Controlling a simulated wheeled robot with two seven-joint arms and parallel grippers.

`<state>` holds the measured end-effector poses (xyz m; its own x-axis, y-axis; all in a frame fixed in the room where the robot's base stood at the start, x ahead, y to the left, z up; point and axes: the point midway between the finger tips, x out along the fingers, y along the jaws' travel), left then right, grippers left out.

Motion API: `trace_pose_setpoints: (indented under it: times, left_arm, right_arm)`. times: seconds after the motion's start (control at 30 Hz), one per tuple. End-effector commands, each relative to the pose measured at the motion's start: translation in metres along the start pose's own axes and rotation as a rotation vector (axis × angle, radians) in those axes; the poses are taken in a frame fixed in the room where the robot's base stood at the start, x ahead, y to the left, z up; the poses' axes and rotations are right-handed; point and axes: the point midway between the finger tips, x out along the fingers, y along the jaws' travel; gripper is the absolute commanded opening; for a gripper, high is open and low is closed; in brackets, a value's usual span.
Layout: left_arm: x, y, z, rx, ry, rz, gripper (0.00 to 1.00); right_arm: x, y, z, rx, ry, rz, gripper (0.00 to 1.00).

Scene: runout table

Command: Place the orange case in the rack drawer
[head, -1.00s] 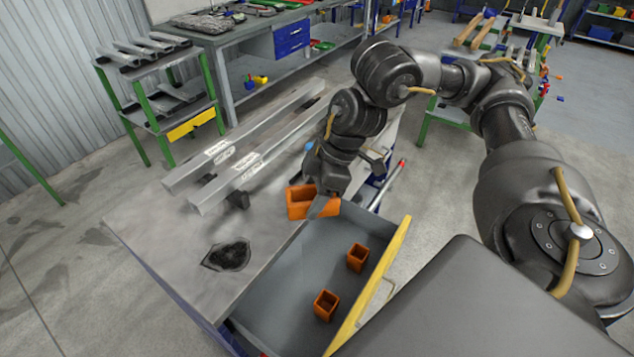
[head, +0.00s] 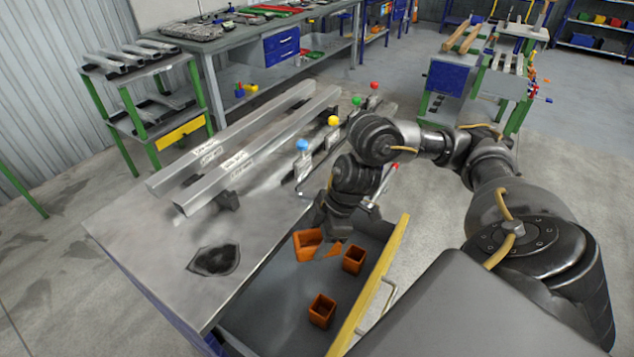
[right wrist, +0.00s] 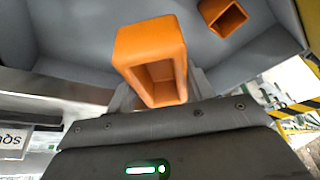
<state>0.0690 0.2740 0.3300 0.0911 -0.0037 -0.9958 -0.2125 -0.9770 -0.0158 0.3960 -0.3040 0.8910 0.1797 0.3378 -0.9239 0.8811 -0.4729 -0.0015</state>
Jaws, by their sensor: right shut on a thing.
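The orange case (head: 306,244) is a small open-topped box held in my right gripper (head: 326,232). The gripper is shut on it, and a finger hides part of the case in the head view. In the right wrist view the case (right wrist: 150,55) is large, with its open side towards the camera. It is over the open grey rack drawer (head: 274,302), near the table side; I cannot tell whether it touches the drawer floor. My left gripper is not in view.
Two more orange boxes stand in the drawer, one (head: 354,260) close right of the held case and one (head: 321,311) nearer the front. The drawer has a yellow front (head: 372,282). Long metal bars (head: 250,160) and coloured knobs (head: 334,121) are on the table.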

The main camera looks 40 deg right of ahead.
Motion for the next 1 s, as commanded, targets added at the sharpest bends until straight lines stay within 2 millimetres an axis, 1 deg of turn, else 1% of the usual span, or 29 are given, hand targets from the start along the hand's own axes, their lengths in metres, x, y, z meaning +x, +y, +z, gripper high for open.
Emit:
trace_pose_setpoints:
  times: [0.03, 0.1, 0.2, 0.3, 0.4, 0.57, 0.8, 0.9, 1.0]
  left_arm:
    - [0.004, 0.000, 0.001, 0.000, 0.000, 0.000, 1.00]
    - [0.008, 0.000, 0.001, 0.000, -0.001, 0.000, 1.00]
    - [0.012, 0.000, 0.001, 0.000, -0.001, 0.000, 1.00]
    - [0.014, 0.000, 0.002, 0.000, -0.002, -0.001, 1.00]
    - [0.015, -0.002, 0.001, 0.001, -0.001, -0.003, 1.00]
    - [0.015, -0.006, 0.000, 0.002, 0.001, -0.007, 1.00]
    - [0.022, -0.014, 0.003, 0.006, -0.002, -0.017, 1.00]
    - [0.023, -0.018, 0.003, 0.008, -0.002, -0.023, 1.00]
    - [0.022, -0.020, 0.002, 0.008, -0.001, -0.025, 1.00]
  right_arm:
    - [0.016, -0.001, 0.009, 0.006, -0.006, -0.003, 0.27]
    - [0.033, 0.000, 0.015, 0.005, -0.004, -0.002, 0.27]
    - [0.052, 0.000, 0.023, 0.004, -0.004, -0.002, 0.27]
    - [0.065, 0.000, 0.028, 0.002, -0.003, 0.000, 0.27]
    - [0.071, 0.001, 0.029, 0.000, 0.000, 0.001, 0.27]
    - [0.073, 0.001, 0.030, 0.000, 0.000, 0.001, 0.27]
    - [0.104, 0.000, 0.043, 0.003, -0.002, -0.001, 0.27]
    - [0.110, 0.001, 0.046, 0.001, -0.001, 0.001, 0.27]
    - [0.111, 0.001, 0.046, 0.001, -0.001, 0.001, 0.27]
